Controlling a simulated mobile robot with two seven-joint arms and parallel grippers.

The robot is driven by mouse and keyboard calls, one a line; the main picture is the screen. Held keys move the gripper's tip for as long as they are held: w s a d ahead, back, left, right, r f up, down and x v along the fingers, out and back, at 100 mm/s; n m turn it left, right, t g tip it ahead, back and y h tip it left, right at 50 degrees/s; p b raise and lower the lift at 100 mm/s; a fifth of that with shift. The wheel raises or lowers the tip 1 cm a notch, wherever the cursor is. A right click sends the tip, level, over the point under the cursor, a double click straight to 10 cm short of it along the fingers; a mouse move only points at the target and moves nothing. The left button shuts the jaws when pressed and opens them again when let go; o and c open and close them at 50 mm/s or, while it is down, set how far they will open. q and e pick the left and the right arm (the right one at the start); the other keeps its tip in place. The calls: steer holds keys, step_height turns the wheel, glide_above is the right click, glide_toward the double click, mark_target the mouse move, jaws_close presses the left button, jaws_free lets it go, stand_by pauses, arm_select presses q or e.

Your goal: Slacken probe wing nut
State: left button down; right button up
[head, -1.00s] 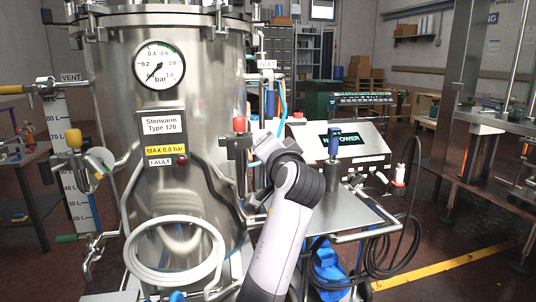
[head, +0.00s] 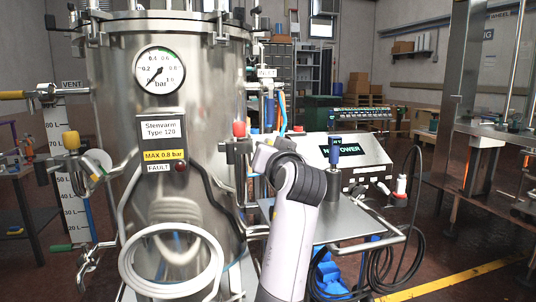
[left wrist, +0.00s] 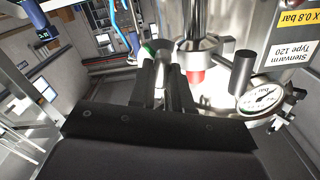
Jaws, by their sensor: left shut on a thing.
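My left arm rises from the bottom of the head view, and its wrist (head: 262,157) is at the right side of the steel tank (head: 190,225). In the left wrist view my left gripper (left wrist: 163,62) is shut on a small part that its fingers mostly hide. I cannot make out the wing nut's shape. Beside the fingers is a metal fitting (left wrist: 198,50) with a red cap (left wrist: 195,77); a red cap (head: 239,128) also shows beside the tank in the head view. A blue-handled tool (head: 335,148) stands on the side shelf. My right gripper is not in view.
The pressure gauge (head: 160,70) is on the tank's front. A coiled white hose (head: 135,285) hangs low. A control box (head: 362,165) and black cables (head: 400,265) are at the right. A steel frame (head: 455,100) stands further right.

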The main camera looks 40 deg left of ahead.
arm_select(q)
steer(key=shift+r, duration=0.1)
steer(key=c, duration=1.1)
jaws_free()
steer(key=shift+o, duration=0.2)
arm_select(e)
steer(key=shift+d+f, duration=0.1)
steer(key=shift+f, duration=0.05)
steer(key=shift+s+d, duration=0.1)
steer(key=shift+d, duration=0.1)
